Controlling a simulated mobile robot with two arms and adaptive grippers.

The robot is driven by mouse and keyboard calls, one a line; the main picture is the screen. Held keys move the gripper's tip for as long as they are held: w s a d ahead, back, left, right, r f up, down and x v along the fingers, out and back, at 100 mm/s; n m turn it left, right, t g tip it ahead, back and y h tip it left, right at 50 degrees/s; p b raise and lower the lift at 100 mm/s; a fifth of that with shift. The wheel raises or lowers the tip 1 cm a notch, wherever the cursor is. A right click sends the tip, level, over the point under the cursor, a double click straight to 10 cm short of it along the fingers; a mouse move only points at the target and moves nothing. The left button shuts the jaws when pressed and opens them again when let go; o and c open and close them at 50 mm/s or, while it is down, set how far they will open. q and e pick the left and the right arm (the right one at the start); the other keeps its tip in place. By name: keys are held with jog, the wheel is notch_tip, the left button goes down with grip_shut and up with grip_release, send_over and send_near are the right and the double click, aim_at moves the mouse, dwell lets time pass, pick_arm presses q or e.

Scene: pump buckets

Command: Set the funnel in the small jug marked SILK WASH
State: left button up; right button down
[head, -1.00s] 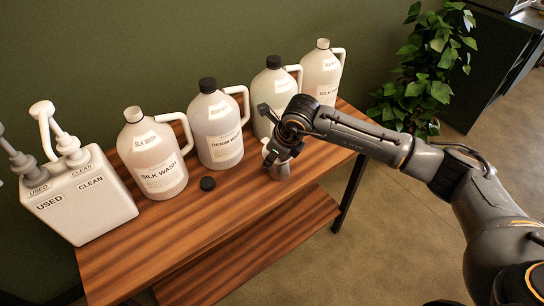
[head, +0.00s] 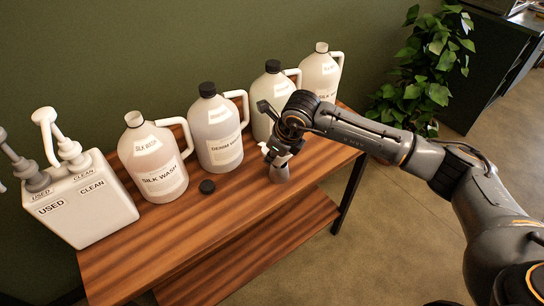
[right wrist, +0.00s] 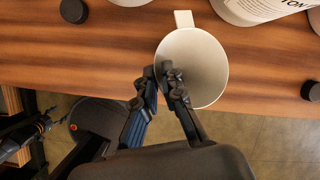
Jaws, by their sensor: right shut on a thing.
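The pale funnel (right wrist: 195,62), with a tab handle on its rim, shows from above in the right wrist view. In the head view it (head: 280,174) sits at the table's right part, partly hidden by my gripper. My right gripper (right wrist: 163,80) is shut on the funnel's wall, one finger inside; it also shows in the head view (head: 274,157). I cannot tell if the funnel touches the table. Two uncapped jugs read as silk wash: a front left one (head: 150,162) and a back right one (head: 319,72), its label partly hidden. I cannot tell which is smaller.
Between them stand two black-capped jugs, a denim wash one (head: 217,130) and another (head: 272,97). A black cap (head: 207,187) lies in front; the right wrist view shows another cap (right wrist: 310,90). A used/clean pump container (head: 82,205) stands left. The table's front (head: 190,235) is clear.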

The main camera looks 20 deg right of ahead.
jog(key=shift+w+a+r, duration=0.15)
jog(key=shift+a+r, duration=0.05)
jog(key=shift+r, duration=0.4)
jog(key=shift+r+p, duration=0.75)
jog(key=shift+r, duration=0.8)
